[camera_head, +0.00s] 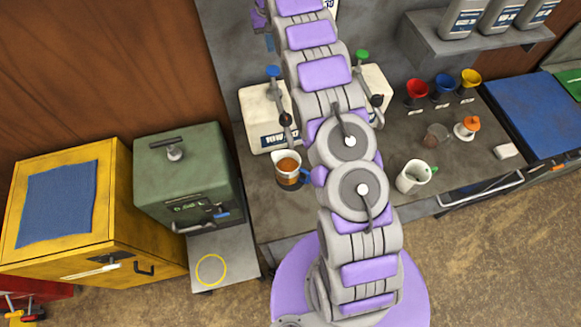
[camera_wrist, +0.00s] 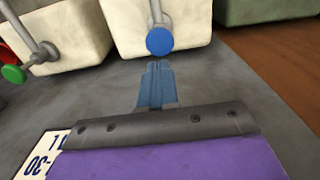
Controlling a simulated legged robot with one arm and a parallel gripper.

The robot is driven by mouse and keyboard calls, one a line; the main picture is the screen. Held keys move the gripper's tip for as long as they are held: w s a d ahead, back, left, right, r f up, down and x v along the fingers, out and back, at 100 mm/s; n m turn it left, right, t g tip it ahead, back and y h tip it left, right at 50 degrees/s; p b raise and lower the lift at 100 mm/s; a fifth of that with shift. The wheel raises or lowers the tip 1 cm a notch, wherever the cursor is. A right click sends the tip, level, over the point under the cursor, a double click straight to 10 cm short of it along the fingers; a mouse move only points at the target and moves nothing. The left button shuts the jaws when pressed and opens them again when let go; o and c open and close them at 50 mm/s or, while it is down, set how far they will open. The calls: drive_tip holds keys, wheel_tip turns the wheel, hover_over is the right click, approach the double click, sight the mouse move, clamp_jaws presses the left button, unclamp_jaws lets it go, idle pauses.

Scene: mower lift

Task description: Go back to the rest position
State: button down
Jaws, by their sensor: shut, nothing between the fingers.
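My gripper (camera_wrist: 157,72) shows in the wrist view with its two blue fingers together and nothing between them. It points at the cream container with the blue-knobbed tap, and the blue knob (camera_wrist: 160,41) appears just beyond the fingertips, with a small gap in the picture. In the head view my arm stretches up the middle of the picture, over the grey bench (camera_head: 290,218). Blue fingertips (camera_head: 269,42) show at the upper left of the arm, against the grey wall panel. Part of the bench and of the containers is hidden behind the arm.
A measuring jug (camera_head: 288,168) with amber liquid stands below the blue-knobbed tap. A white mug (camera_head: 412,176), coloured funnels (camera_head: 443,88) and an orange-topped item (camera_head: 468,127) stand right of my arm. A shelf (camera_head: 480,38) holds bottles. A green box (camera_head: 185,175) and yellow cabinet (camera_head: 140,225) stand left.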

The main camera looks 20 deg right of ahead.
drive_tip(key=shift+r, duration=0.1)
idle(0.5)
drive_tip(key=s+g+b, duration=0.1)
drive_tip(key=s+b, duration=1.2)
drive_tip(key=s, duration=1.1)
drive_tip(key=s+f+b, duration=0.3)
drive_tip(key=s+f, duration=0.2)
drive_tip(key=s, duration=0.5)
drive_tip(key=s+f+b, duration=0.4)
drive_tip(key=s+f, duration=0.1)
drive_tip(key=s, duration=0.5)
drive_tip(key=s+f+b, duration=0.3)
drive_tip(key=s+f, duration=0.1)
drive_tip(key=s, duration=0.7)
drive_tip(key=shift+f+g, duration=0.4)
idle(0.3)
